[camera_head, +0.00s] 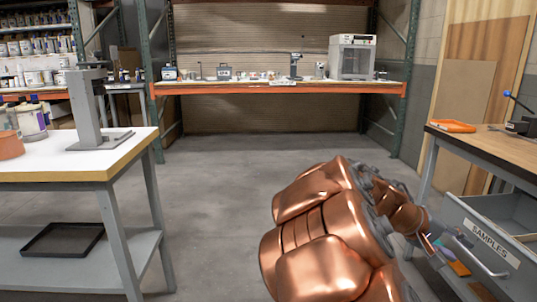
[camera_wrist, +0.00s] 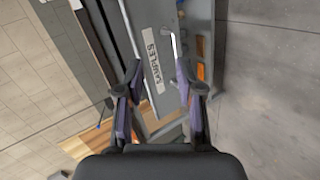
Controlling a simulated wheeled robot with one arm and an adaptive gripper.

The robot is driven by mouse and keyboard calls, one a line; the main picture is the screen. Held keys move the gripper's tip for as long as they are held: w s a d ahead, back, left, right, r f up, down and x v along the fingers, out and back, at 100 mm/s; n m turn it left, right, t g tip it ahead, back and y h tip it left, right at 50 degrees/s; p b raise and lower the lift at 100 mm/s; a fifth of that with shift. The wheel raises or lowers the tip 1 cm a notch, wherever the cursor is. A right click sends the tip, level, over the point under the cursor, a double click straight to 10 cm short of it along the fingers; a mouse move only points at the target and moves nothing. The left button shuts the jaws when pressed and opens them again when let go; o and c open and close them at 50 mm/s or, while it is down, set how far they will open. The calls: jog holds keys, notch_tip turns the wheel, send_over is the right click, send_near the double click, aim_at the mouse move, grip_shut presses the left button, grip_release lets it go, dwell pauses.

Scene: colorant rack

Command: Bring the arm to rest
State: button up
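My copper-coloured arm reaches in from the bottom of the head view toward the open grey drawer (camera_head: 480,235) labelled SAMPLES. In the wrist view my gripper (camera_wrist: 159,84) shows two dark fingers with purple sides, spread apart. The gap between them is empty of any held object. The SAMPLES label (camera_wrist: 153,60) and part of the drawer handle (camera_wrist: 174,45) show beyond the gap. The handle also shows in the head view (camera_head: 482,262). The fingers look apart from the handle, but the distance is hard to judge.
The right wooden-topped workbench (camera_head: 490,147) holds an orange tray (camera_head: 451,126). A white-topped table (camera_head: 80,160) with a grey stand (camera_head: 88,110) is at left. An orange-edged shelf (camera_head: 280,88) spans the back. The floor (camera_head: 225,185) between them is clear.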

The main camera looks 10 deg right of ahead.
jog(key=s+a+r+n+y+p, duration=0.1)
jog(key=s+a+r+y+p, duration=0.2)
jog(key=a+p, duration=0.6)
jog(key=s+a+r+n+t+y+p, duration=0.1)
jog(key=s+a+r+y+p, duration=0.3)
jog(key=a, duration=0.9)
jog(key=s+a+r+n+y+p, duration=0.2)
jog(key=s+a+r+y+p, duration=0.2)
jog(key=s+a+r+p, duration=0.5)
notch_tip(320, 180, up, 2)
jog(key=a+p, duration=0.2)
jog(key=p, duration=0.5)
jog(key=shift+s+d, duration=0.1)
jog(key=shift+d, duration=0.05)
